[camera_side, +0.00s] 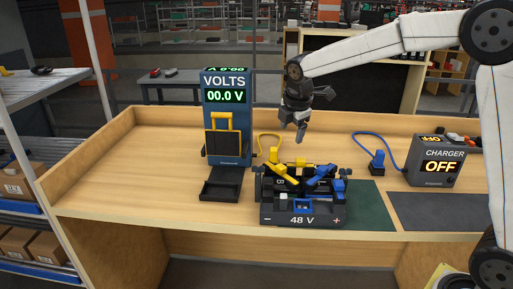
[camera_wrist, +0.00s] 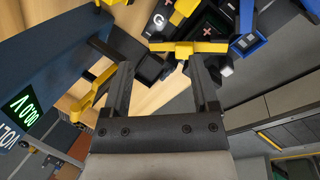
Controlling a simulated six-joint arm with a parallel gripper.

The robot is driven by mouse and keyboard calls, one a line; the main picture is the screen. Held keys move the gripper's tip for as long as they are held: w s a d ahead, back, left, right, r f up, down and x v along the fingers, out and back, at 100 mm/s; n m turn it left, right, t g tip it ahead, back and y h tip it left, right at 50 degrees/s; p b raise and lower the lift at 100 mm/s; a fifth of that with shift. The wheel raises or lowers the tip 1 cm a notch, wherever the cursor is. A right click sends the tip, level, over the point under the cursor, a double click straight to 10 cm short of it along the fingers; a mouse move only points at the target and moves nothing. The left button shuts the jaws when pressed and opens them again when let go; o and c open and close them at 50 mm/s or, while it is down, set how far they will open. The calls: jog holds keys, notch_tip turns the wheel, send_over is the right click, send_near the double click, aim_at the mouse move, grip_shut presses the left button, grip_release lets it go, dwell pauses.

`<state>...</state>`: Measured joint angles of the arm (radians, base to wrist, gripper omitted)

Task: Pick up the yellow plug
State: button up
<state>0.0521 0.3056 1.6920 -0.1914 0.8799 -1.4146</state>
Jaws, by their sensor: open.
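In the side view a yellow plug (camera_side: 273,155) stands at the end of a looped yellow cable, just behind the black 48 V battery case (camera_side: 270,216). Its lower part is hidden by the case. My gripper (camera_side: 301,139) hangs over the back of the case, above and to the right of the plug, with its jaws apart and empty. In the wrist view my gripper (camera_wrist: 162,72) is open, with a yellow T-shaped piece (camera_wrist: 190,47) beyond its fingertips. I cannot tell which yellow piece in the wrist view is the plug.
A blue volts meter (camera_side: 228,180) with a yellow frame stands left of the case. A blue plug (camera_side: 377,161) is cabled to the grey charger (camera_side: 435,180) at the right. Yellow and blue levers top the case. The front left table is clear.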

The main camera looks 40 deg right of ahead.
jog(key=w+d+f+n+h, duration=0.1)
jog(key=w+d+n, duration=0.1)
jog(key=w+n, duration=0.25)
jog(key=w+d+f+n, duration=0.2)
jog(key=w+n, duration=0.2)
jog(key=w, duration=0.1)
jog(key=n, duration=0.2)
send_over(274, 149)
jog(key=s+a, duration=0.2)
notch_tip(274, 149, down, 5)
jog(key=shift+x, duration=4)
jog(key=shift+w+d+r, duration=0.1)
jog(key=shift+w+d, duration=0.1)
grip_shut()
